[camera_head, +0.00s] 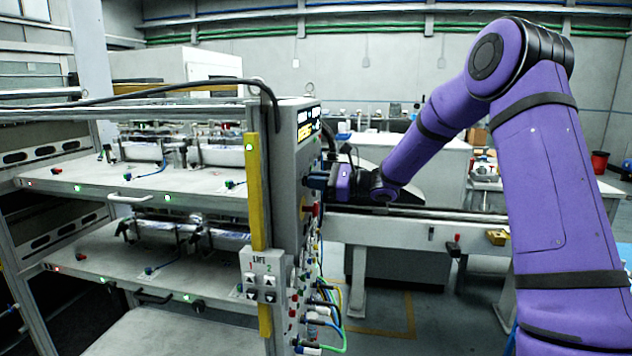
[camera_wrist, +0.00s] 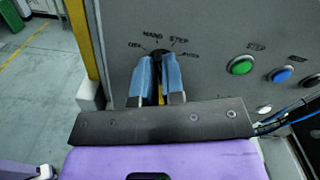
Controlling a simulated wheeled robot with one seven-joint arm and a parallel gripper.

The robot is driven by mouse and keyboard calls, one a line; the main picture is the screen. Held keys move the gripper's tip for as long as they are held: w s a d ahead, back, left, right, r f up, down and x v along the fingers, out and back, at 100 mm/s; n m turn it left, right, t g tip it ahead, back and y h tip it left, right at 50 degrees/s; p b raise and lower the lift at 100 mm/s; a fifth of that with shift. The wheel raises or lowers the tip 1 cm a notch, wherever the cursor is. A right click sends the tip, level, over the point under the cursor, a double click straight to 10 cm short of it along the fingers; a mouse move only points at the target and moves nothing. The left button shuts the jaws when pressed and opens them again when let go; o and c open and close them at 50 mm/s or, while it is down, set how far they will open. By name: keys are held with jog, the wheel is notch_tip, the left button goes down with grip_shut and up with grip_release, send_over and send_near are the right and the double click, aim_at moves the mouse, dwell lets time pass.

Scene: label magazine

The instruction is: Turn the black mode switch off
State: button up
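The black mode switch (camera_wrist: 158,53) is on the grey control panel in the wrist view. Printed labels fan out above it; I read OFF on the left, then HAND and STEP, with a partly hidden one on the right. My gripper (camera_wrist: 158,70) has its two blue fingers at the switch, one on each side, with a narrow gap between them. Dark and yellow bits show in that gap. The fingers hide most of the knob, so its pointing and whether they press on it cannot be told. In the head view my gripper (camera_head: 318,182) is at the panel face.
Right of the switch are a green button (camera_wrist: 241,65), a blue button (camera_wrist: 280,74) and a black one at the edge. Cables (camera_head: 325,305) hang from the panel's lower part. A yellow post (camera_head: 257,190) runs along the panel's left edge.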

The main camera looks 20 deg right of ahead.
grip_shut()
jog(key=n, duration=0.4)
jog(key=shift+s+f+n, duration=0.1)
jog(key=shift+n, duration=1.1)
jog(key=shift+s+f+n, duration=0.1)
jog(key=shift+n, duration=1.1)
jog(key=o, duration=0.6)
grip_release()
jog(key=shift+c, duration=0.2)
jog(key=v, duration=1)
jog(key=shift+s+d, duration=0.15)
jog(key=shift+d, duration=0.15)
